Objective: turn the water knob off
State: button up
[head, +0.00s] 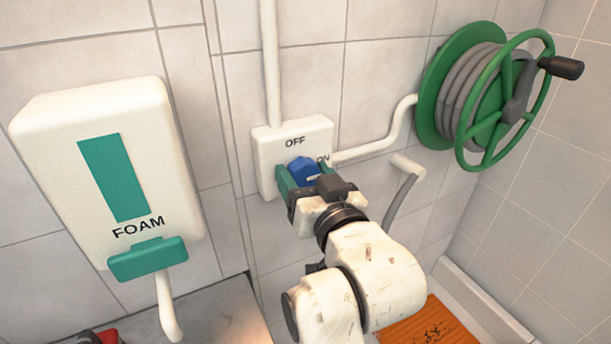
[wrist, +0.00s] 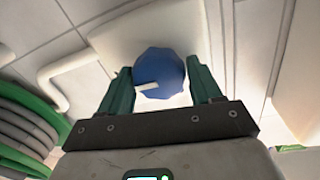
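The blue water knob (head: 302,170) sits on a white wall box (head: 262,148) marked OFF at the top and ON at the right. Its white pointer mark faces right, toward ON, and shows on the left in the wrist view. My gripper (head: 300,178) reaches up to the box from the lower right. In the wrist view, the two green fingers of my gripper (wrist: 160,72) flank the knob (wrist: 160,65) on both sides with no clear gap, so they look shut on it. Part of the ON label and the box's lower right are hidden by my gripper.
A green hose reel (head: 447,90) with a black crank is on the wall at the right. A white pipe (head: 380,140) runs from the box toward it. A FOAM dispenser (head: 165,190) hangs at the left. An orange mat (head: 430,325) lies below.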

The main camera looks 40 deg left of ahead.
jog(key=c, duration=0.7)
jog(key=shift+o, duration=0.2)
jog(key=shift+f, duration=0.1)
jog(key=n+b, duration=0.3)
jog(key=shift+f+n+y, duration=0.15)
jog(key=shift+n+y, duration=0.15)
jog(key=shift+n, duration=0.1)
jog(key=n+b, duration=0.4)
jog(key=n, duration=0.1)
jog(key=shift+n, duration=0.4)
jog(key=n+b, duration=0.2)
jog(key=n, duration=0.1)
jog(key=n+y+b, duration=0.1)
jog(key=n+b, duration=0.1)
jog(key=shift+f+n+g+b, duration=0.15)
jog(key=shift+n+g+b, duration=0.15)
jog(key=shift+n+b, duration=1.15)
jog(key=shift+n, duration=0.75)
jog(key=shift+s+g, duration=0.1)
jog(key=shift+g, duration=0.2)
